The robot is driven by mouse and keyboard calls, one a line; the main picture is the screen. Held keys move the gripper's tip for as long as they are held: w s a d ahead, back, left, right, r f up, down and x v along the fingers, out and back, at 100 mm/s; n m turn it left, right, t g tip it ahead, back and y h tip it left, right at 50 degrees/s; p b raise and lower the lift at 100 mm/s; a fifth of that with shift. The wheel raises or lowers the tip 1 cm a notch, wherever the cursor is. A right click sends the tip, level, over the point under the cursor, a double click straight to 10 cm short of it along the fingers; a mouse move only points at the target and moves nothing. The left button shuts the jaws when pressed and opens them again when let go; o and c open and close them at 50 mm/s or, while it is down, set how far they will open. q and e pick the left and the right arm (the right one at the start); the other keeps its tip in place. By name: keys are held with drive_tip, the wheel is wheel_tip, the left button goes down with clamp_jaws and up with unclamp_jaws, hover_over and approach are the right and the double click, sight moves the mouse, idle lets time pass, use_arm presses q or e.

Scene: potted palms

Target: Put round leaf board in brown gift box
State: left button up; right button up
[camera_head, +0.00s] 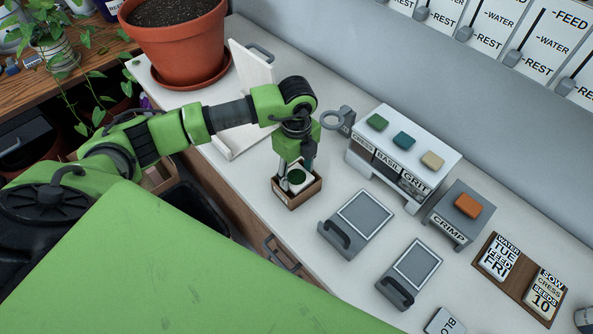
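The brown gift box (299,199) is a small open box on the white counter, near its front edge. The round leaf board (297,177) is a small white piece with a dark green round leaf. It is at the box's mouth, at least partly inside the walls; its lower part is hidden. My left gripper (295,168) points down over the box, with its fingers around the board. I cannot tell whether they press on it or are just apart from it. My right gripper is not in view.
Right of the box stand a white stand (405,150) with coloured blocks, a grey CRIMP stand (457,213) and two grey handled plates (362,220). A white board (247,92) and a potted plant (176,40) are behind my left arm. Bare counter lies right behind the box.

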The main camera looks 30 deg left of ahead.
sight(297, 176)
use_arm(q)
drive_tip(key=shift+o, duration=1)
drive_tip(key=shift+r, duration=0.2)
drive_tip(key=shift+r+p, duration=0.4)
wheel_tip(297, 176, up, 12)
drive_tip(key=b, duration=0.2)
